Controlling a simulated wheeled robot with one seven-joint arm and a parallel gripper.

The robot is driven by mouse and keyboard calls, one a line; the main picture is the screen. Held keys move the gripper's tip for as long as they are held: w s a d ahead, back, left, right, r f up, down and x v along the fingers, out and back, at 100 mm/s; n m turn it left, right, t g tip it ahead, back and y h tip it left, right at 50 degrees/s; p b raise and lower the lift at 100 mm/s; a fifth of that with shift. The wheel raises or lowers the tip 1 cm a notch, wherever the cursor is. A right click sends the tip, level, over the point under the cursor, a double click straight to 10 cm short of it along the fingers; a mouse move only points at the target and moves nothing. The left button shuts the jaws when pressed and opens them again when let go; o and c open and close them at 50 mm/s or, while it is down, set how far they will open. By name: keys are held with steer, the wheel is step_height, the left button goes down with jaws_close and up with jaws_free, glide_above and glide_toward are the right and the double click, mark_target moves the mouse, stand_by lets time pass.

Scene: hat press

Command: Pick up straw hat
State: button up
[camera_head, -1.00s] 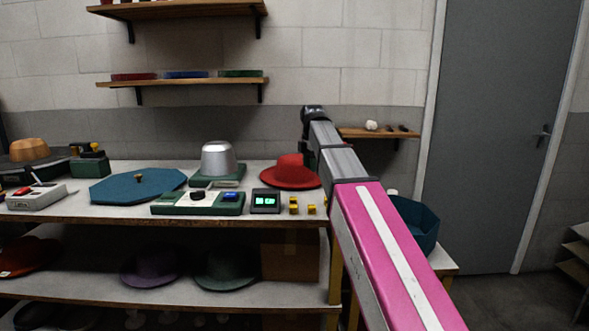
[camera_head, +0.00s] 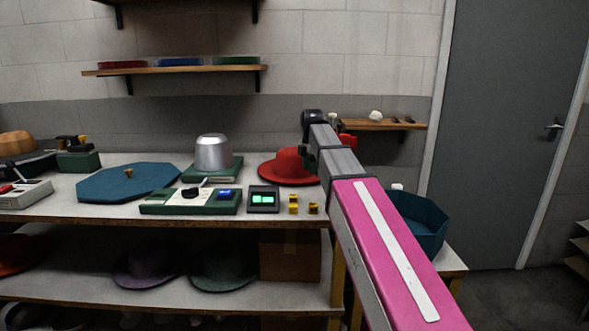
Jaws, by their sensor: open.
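I cannot pick out a straw hat with certainty. A tan, rounded crown-like shape (camera_head: 17,144) sits on a dark base at the far left of the worktable, cut by the picture edge; I cannot tell if it is a hat or a block. A red hat (camera_head: 285,165) lies on the table at the right, partly behind my arm. My pink and grey arm reaches up from the lower right to a dark joint. My gripper's fingers do not show.
On the worktable (camera_head: 60,214) are a metal dome (camera_head: 213,152), a teal octagonal lid (camera_head: 128,183), a control panel (camera_head: 190,202) and a small display (camera_head: 263,199). Purple (camera_head: 150,267) and green hats (camera_head: 222,269) lie on the lower shelf. A teal tub (camera_head: 420,226) stands at right.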

mark_target(311, 180)
steer(key=shift+w+f, duration=0.2)
steer(key=shift+f, duration=2.3)
jaws_close()
